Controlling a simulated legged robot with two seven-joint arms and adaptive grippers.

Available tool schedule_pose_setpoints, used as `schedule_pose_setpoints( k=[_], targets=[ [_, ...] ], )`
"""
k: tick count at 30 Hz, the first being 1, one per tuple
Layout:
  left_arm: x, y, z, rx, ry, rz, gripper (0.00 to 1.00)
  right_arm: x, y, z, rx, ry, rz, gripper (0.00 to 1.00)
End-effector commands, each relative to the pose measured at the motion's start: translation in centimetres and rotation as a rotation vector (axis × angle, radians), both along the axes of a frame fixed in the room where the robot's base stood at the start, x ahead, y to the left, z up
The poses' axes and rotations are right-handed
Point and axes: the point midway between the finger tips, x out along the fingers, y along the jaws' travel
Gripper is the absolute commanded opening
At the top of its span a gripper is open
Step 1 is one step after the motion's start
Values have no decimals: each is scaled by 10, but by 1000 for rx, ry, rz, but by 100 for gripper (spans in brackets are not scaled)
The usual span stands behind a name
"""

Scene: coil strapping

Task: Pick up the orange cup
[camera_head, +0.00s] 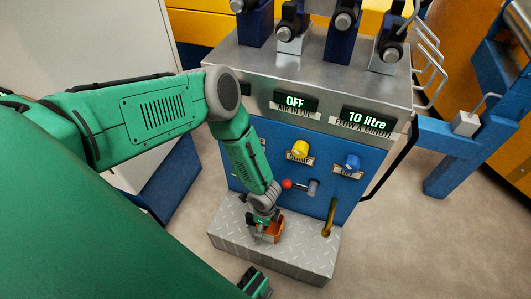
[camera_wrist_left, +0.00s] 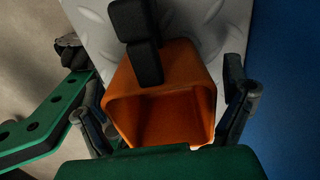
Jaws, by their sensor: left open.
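The orange cup (camera_head: 274,232) stands on the grey tread-plate step at the foot of the blue machine. It is a square-sided cup and shows close up in the left wrist view (camera_wrist_left: 185,65). My left gripper (camera_head: 262,227) is down at the cup and partly covers it. In the left wrist view my left gripper (camera_wrist_left: 165,112) is open, with a dark finger on each side of the cup. A black jointed piece crosses in front of the cup's far side. I cannot tell whether any finger touches the cup.
The step (camera_head: 300,260) is bare around the cup. Behind it rises the blue panel (camera_head: 310,165) with a yellow knob (camera_head: 300,147), a blue knob (camera_head: 351,162) and a red-tipped lever (camera_head: 288,184). A brass pipe (camera_head: 330,217) stands right of the cup.

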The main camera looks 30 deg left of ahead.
Motion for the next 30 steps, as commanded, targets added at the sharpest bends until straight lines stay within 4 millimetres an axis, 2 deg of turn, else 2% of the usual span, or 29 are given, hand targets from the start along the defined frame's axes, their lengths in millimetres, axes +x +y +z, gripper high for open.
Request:
schedule_pose_setpoints(
  k=[1,8,12,30],
  targets=[
    [0,1,-7,1,0,2,93,0,0,-5,0,0,0,40],
    [1,0,-5,0,-1,0,93,0,0,-3,0,-1,0,40],
    [1,0,-5,0,-1,0,44,0,0,-3,0,-1,0,40],
    [1,0,-4,0,-1,0,41,0,0,-2,0,-1,0,40]
  ],
)
